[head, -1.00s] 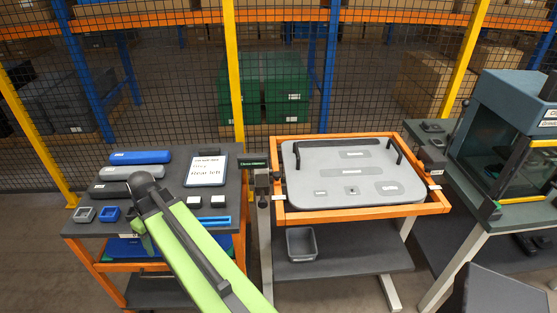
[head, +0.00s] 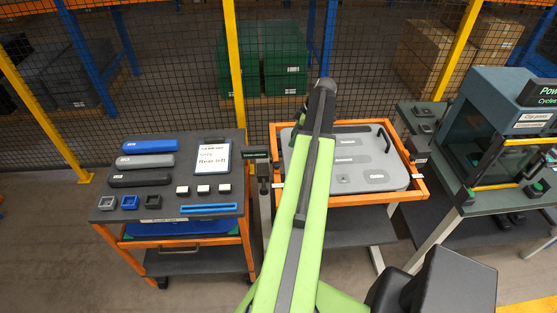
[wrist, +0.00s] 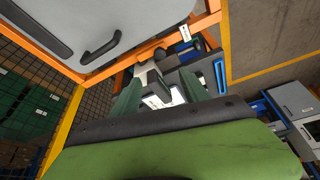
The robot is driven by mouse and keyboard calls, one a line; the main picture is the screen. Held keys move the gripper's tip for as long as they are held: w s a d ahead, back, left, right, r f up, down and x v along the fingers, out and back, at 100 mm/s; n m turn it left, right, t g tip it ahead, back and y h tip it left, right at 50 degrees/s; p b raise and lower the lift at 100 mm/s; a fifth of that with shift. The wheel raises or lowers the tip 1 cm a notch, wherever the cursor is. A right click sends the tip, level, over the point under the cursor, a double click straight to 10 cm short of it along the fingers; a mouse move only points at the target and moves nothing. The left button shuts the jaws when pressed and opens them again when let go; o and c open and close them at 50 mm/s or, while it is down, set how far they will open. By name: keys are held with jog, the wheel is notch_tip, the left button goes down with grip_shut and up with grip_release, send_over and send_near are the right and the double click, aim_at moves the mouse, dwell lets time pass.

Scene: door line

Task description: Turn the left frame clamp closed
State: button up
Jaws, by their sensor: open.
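The grey panel (head: 375,170) lies in the orange frame (head: 420,185) in the head view, and both fill the upper left of the wrist view. The left frame clamp appears as a grey and dark block (wrist: 149,74) beside the orange frame edge in the wrist view. The clamp shows beyond and between the fingers; I cannot tell any contact. My raised arm hides the fingers in the head view.
A cart (head: 110,205) with bars, small blocks and a clipboard (head: 212,157) stands left of the frame. A press cabinet (head: 490,125) is at right. Mesh fencing runs behind.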

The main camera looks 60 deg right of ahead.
aim_at(277, 164)
jog(key=b+x, duration=0.4)
jog(key=x, duration=0.1)
jog(key=b+x, duration=1)
jog(key=x, duration=0.1)
jog(key=shift+s+d+f, duration=0.1)
jog(key=shift+s+f, duration=0.05)
jog(key=shift+s, duration=0.1)
jog(key=shift+w+f+b, duration=0.25)
jog(key=shift+f+b, duration=0.15)
jog(key=shift+b, duration=0.15)
jog(key=shift+r, duration=0.1)
jog(key=shift+c, duration=0.3)
grip_shut()
